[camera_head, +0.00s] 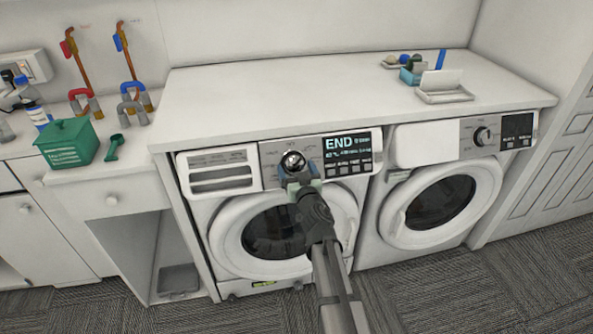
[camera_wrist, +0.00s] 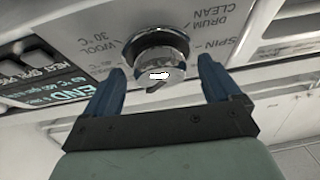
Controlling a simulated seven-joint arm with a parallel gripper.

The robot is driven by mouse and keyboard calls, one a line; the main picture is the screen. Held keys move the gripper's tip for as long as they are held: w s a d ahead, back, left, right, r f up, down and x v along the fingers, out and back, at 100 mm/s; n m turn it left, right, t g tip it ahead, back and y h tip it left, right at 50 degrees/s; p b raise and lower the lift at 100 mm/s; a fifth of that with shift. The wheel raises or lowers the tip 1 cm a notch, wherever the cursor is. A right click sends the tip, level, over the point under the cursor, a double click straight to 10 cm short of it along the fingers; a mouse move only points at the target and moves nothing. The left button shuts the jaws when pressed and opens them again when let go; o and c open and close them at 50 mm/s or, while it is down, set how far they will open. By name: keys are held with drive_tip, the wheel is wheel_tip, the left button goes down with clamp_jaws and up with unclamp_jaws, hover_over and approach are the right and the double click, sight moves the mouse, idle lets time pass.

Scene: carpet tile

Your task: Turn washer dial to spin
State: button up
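The washer (camera_head: 222,222) is the left machine under the counter. Its chrome dial (camera_head: 293,161) is on the front panel, left of a display reading "END". My gripper (camera_head: 297,184) is just below the dial and partly covers the panel there. In the wrist view the dial (camera_wrist: 158,58) lies beyond and between the two blue fingertips (camera_wrist: 162,72) of my gripper. The fingers are apart with gaps on both sides. Labels around the dial include "WOOL 30 °C", "DRUM CLEAN" and "SPIN". A dark mark shows on the dial's face.
A second machine (camera_head: 440,195) with its own dial stands to the right. The white countertop (camera_head: 300,100) overhangs both machines. A green box (camera_head: 68,142) and a green scoop (camera_head: 115,147) sit on the left cabinet. Carpeted floor is open in front.

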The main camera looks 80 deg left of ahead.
drive_tip(key=c, duration=1)
drive_tip(key=shift+c, duration=0.2)
